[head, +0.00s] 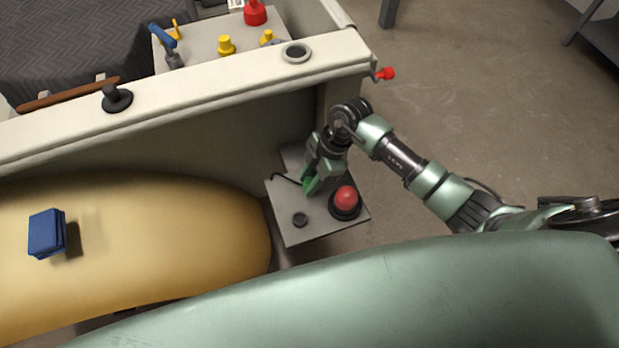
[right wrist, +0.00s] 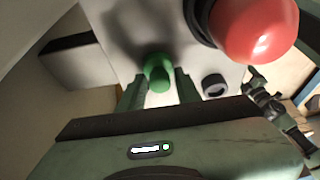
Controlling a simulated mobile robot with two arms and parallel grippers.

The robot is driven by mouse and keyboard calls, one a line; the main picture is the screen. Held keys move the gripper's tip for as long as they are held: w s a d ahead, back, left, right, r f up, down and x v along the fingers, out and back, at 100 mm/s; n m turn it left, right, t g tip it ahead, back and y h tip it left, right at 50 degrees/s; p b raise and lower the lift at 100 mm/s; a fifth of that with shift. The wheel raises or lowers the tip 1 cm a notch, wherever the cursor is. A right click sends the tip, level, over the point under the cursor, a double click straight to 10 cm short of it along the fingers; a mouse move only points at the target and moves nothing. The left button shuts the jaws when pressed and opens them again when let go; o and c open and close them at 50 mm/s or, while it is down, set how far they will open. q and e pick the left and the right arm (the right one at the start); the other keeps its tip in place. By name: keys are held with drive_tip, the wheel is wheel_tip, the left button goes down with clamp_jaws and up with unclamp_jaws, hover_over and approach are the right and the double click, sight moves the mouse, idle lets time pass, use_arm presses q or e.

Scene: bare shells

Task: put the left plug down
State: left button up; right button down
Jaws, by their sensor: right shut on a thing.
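In the head view my right gripper (head: 322,182) reaches down over a small grey box with buttons (head: 290,231). In the right wrist view its fingers are shut on a green knob-like piece (right wrist: 157,72), one finger on each side. I cannot tell whether this piece is fixed to the box or loose. A black plug-like piece with a round base (head: 117,98) stands upright on the cream ledge (head: 210,78) at the left. A grey ring with a dark centre (head: 296,53) lies on the same ledge farther right. My left gripper is not in view.
A red dome button (head: 346,198) stands close beside the gripper, and a low black button (head: 300,220) is on the same box. A blue block (head: 46,233) lies on the yellow rounded shell (head: 150,235). A red-tipped knob (head: 386,73) juts from the ledge's right end.

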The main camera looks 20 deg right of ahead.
drive_tip(key=c, duration=1)
unclamp_jaws()
drive_tip(key=b+v, duration=0.2)
drive_tip(key=v, duration=1)
